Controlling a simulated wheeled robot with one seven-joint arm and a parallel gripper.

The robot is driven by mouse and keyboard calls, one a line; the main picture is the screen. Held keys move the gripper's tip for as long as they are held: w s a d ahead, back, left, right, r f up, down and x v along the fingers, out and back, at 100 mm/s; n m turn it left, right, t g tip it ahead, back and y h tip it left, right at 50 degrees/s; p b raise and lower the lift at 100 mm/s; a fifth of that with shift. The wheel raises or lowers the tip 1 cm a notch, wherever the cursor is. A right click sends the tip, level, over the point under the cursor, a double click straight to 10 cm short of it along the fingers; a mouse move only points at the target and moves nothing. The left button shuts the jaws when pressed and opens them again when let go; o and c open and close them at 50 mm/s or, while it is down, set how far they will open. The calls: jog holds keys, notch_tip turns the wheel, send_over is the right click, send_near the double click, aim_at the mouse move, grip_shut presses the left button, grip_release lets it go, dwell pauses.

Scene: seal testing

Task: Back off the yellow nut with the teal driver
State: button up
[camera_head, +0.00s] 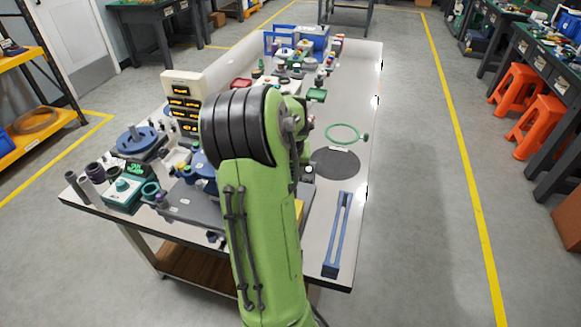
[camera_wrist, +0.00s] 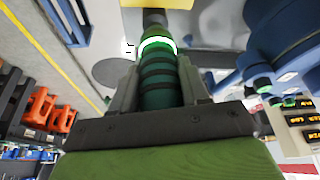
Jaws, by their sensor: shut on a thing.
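In the wrist view my gripper (camera_wrist: 160,68) is shut on the teal driver (camera_wrist: 158,92), a dark teal ribbed cylinder with a bright white ring and a green section beyond the fingers. The driver's far end runs toward a grey surface at the top of the view. A yellow patch (camera_wrist: 140,3) lies at the top edge of the wrist view; I cannot tell whether it is the yellow nut. In the head view my green arm hides the gripper and driver. A small yellow sliver (camera_head: 299,209) shows beside the arm there, too covered to identify.
A long white bench (camera_head: 350,110) carries many fixtures. A cream display panel (camera_head: 183,97) and a blue round fixture (camera_head: 141,140) stand left of my arm. A green ring (camera_head: 343,134), dark disc (camera_head: 336,163) and blue slotted frame (camera_head: 338,235) lie right, with bare bench between them.

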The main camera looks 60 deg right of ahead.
jog(key=shift+r+p, duration=2)
jog(key=shift+r, duration=0.6)
jog(key=shift+f, duration=0.1)
